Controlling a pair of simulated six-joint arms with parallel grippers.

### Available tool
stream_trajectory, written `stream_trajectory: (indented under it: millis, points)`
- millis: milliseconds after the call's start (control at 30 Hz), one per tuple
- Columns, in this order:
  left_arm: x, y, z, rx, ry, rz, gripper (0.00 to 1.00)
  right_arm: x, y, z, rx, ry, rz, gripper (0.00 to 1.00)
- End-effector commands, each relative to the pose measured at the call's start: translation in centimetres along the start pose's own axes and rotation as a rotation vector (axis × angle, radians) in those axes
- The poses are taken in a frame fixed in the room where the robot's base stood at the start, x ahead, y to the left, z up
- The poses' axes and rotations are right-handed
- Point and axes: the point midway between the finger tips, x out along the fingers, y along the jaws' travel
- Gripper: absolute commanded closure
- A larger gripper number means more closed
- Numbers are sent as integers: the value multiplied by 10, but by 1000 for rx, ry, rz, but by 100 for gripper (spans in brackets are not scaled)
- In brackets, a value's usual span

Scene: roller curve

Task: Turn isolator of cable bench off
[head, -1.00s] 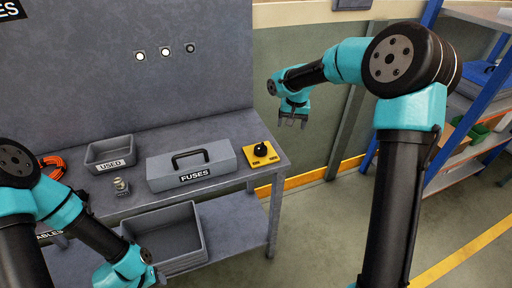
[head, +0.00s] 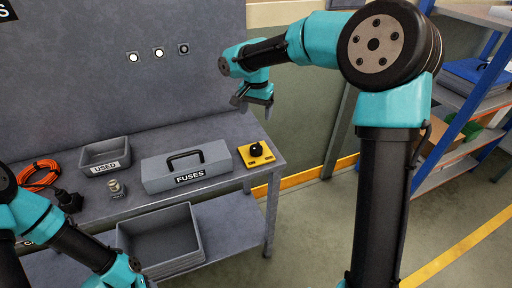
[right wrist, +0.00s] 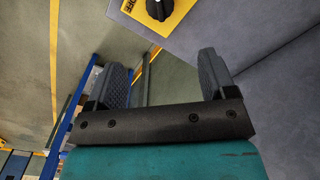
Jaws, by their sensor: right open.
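The isolator is a yellow plate with a round black knob (head: 256,151) at the right end of the grey bench (head: 218,127). In the right wrist view the knob (right wrist: 158,8) shows at the top edge, partly cut off, with the printed word OFF to its left. My right gripper (head: 254,106) is open and empty, above and behind the isolator, apart from it. Its two dark fingers (right wrist: 165,78) stand wide apart in the right wrist view. My left arm is at the lower left of the head view; its gripper is out of frame.
A grey FUSES box (head: 187,167) stands just left of the isolator. Further left are a USED tray (head: 105,155), a small metal part (head: 116,188) and an orange cable (head: 40,175). An open bin (head: 160,240) is below.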

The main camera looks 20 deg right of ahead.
Motion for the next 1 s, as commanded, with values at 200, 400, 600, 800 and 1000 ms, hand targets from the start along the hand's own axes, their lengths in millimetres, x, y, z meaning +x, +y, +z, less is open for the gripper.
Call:
stream_trajectory:
  millis: [200,400,600,800,1000]
  points:
    - [0,0,0,0,0,0,57,34,1,0,0,-2,3,23]
    - [0,0,0,0,0,0,57,68,1,0,-1,-3,4,23]
    - [0,0,0,0,0,0,57,102,1,0,-1,-3,3,23]
    - [0,0,0,0,0,0,57,135,1,0,-1,-3,3,23]
    - [0,0,0,0,0,0,57,156,0,0,-1,-1,1,23]
